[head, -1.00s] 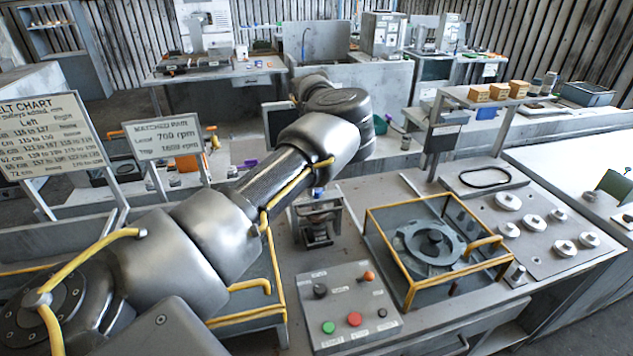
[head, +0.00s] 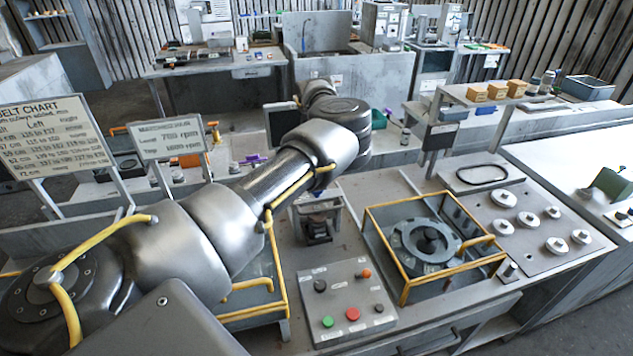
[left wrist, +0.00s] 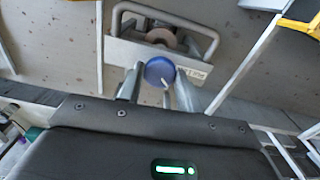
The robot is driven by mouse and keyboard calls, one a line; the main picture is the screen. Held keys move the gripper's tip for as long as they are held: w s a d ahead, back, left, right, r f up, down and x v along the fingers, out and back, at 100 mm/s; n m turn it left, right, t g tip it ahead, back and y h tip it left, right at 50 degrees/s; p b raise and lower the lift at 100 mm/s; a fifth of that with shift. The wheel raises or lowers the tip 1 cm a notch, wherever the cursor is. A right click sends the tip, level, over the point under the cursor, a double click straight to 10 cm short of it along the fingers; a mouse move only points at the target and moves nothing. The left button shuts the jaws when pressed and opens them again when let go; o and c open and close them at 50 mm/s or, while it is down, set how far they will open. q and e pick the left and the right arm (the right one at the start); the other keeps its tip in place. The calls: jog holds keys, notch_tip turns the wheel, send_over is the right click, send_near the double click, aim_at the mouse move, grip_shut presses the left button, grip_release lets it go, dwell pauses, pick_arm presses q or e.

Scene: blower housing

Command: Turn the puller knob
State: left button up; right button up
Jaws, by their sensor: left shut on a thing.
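The puller (head: 318,228) stands on the bench just behind the control box, a small metal frame with a dark round part inside. In the left wrist view its frame with a curved bar (left wrist: 166,30) shows, with the blue round puller knob (left wrist: 160,70) in front. The knob has a pale pointer line running down and slightly right. My left gripper (left wrist: 160,92) is shut on the knob, one finger on each side. In the head view my left arm crosses above the puller, and I cannot make out the gripper or knob. My right gripper is not in view.
A control box (head: 345,302) with green and red buttons stands in front of the puller. A yellow-framed guard (head: 404,290) around a round housing (head: 426,246) is on the right. A yellow-railed tray lies left under my arm. Several metal discs lie on a plate (head: 540,246).

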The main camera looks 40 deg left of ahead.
pick_arm(q)
jog(key=shift+r, duration=0.1)
jog(key=o, duration=1)
notch_tip(320, 180, up, 11)
jog(key=b, duration=0.2)
jog(key=shift+b, duration=0.35)
jog(key=shift+w, duration=0.1)
